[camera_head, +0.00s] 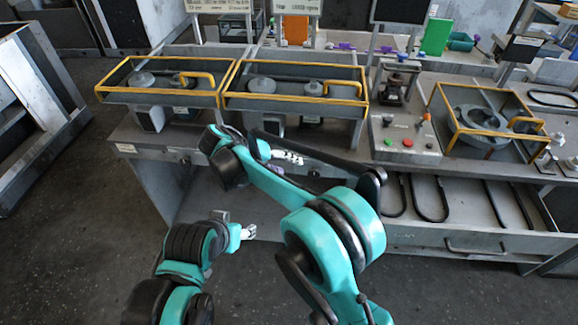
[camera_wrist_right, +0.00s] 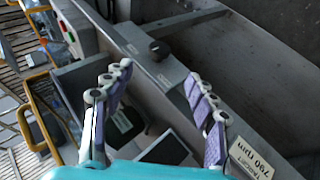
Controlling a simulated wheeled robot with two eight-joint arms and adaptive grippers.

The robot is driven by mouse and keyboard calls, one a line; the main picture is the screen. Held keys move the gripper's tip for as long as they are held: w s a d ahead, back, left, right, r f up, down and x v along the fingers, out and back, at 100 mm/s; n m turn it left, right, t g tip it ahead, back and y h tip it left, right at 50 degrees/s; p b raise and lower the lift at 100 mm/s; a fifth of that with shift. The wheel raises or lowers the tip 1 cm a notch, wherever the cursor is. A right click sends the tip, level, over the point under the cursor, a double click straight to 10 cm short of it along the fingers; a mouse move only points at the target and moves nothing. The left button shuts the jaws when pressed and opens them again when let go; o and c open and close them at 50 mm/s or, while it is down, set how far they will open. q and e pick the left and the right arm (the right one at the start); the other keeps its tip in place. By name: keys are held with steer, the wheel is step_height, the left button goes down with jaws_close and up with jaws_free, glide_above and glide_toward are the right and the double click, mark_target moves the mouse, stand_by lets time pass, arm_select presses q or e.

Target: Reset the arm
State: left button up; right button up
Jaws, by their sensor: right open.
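My right arm reaches forward over the front of the workbench (camera_head: 160,143). Its gripper (camera_head: 290,158) is just in front of the bench's front edge, partly hidden by my own arm. In the right wrist view the right gripper (camera_wrist_right: 156,77) has its two jointed fingers spread apart with nothing between them. My left arm is at the lower left in the head view. Its small pale gripper (camera_head: 248,232) is low over the floor in front of the bench, and its fingers are too small to read.
Two yellow-railed trays (camera_head: 240,101) (camera_head: 112,98) with round metal parts stand on the bench. A button panel (camera_head: 405,150) and another yellow-railed fixture (camera_head: 448,143) are to the right. An open drawer (camera_head: 440,238) holding black belts juts out below. Floor (camera_head: 60,240) is clear at left.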

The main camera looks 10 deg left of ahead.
stand_by(0.3)
steer(key=s+d+r+y, duration=0.2)
steer(key=s+d+r, duration=0.15)
steer(key=d, duration=0.55)
steer(key=s+d+r+y, duration=0.3)
steer(key=s+d, duration=0.2)
steer(key=d, duration=0.4)
steer(key=s+d+f+m+t+y, duration=0.1)
steer(key=s+d+f, duration=0.1)
steer(key=s+d, duration=0.2)
steer(key=s+d+f+t+y, duration=0.1)
steer(key=s+d, duration=0.3)
steer(key=s, duration=0.7)
steer(key=shift+d+f+m+y, duration=0.2)
steer(key=shift+f+m+y, duration=0.2)
steer(key=shift+f+y, duration=0.2)
steer(key=shift+s, duration=0.1)
